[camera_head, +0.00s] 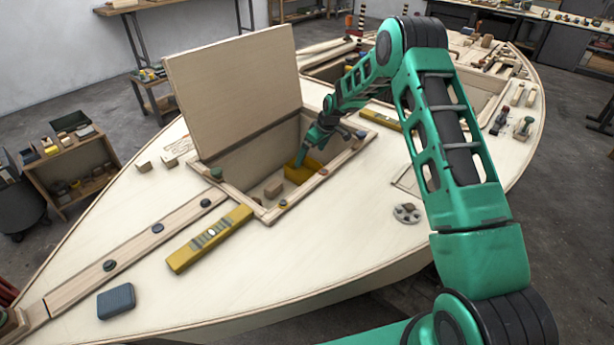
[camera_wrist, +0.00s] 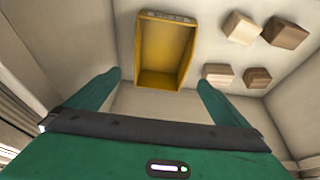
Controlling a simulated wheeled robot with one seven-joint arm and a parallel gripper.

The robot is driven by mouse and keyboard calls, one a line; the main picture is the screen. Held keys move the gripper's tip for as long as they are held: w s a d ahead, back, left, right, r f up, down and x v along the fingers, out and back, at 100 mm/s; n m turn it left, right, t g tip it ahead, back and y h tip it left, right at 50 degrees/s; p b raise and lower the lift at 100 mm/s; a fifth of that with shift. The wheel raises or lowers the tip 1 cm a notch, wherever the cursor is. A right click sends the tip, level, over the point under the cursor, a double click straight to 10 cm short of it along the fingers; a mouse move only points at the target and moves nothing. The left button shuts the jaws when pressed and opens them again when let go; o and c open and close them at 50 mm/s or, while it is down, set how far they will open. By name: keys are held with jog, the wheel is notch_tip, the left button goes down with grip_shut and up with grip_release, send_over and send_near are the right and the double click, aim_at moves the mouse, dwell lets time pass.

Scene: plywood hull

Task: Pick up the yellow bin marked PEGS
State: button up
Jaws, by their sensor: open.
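The yellow bin (camera_head: 304,171) sits inside the open hatch compartment of the plywood hull, at its right side. In the wrist view the bin (camera_wrist: 163,52) is open-topped and looks empty. Any PEGS marking is too small to read. My gripper (camera_wrist: 158,82) is open, its two green fingers apart, with the bin's near edge between and just beyond the fingertips. In the head view my gripper (camera_head: 303,150) reaches down into the hatch over the bin. Nothing is held.
Several wooden blocks (camera_wrist: 241,29) lie to the right of the bin. The raised hatch lid (camera_head: 235,90) stands at the left, and the hatch rim (camera_head: 335,168) surrounds the opening. A yellow level (camera_head: 210,238) and a grey-blue block (camera_head: 116,301) lie on the deck.

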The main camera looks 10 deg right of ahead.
send_over(306, 172)
jog(key=s+a, duration=0.1)
jog(key=s, duration=0.2)
notch_tip(306, 172, down, 9)
jog(key=shift+w+a+r, duration=0.15)
jog(key=shift+r, duration=0.05)
jog(key=c, duration=1)
